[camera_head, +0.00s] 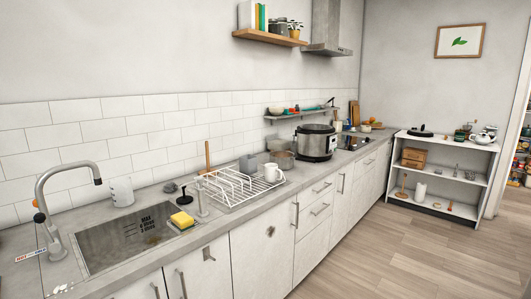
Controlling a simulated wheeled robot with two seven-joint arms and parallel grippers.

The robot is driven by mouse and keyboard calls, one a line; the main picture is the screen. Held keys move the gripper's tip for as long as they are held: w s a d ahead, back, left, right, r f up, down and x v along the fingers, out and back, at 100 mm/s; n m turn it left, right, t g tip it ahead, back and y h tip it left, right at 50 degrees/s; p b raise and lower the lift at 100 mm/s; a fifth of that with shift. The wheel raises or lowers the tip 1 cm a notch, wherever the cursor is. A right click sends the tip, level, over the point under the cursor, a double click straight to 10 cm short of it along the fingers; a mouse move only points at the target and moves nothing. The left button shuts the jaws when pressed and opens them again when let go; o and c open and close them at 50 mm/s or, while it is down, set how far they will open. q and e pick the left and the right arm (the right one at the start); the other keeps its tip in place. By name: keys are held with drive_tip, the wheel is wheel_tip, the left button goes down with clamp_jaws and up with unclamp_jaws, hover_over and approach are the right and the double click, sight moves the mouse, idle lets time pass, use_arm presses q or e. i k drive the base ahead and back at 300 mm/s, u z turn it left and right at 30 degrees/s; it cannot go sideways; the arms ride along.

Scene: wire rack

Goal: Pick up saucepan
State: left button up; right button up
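No saucepan is plain beyond doubt at this size. A grey metal pan-like vessel (283,159) stands on the counter behind the white wire rack, left of the large cooker; its lower part is partly hidden by white mugs. A dark flat pan or lid (420,133) lies on top of the white shelf unit at the far right. A dark pot (279,29) stands on the wooden wall shelf. The white wire rack (240,186) stands on the counter right of the sink. Neither of my grippers is in view.
The counter holds a sink (125,238) with a curved tap (70,170), a yellow sponge (181,220), white mugs (272,173) and a large cooker (316,143). The white shelf unit (443,165) stands at the far wall. The wooden floor (400,245) in front is clear.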

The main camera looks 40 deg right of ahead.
sight(292, 162)
drive_tip(key=z, duration=2.1)
drive_tip(key=i, duration=3.7)
drive_tip(key=u, duration=0.7)
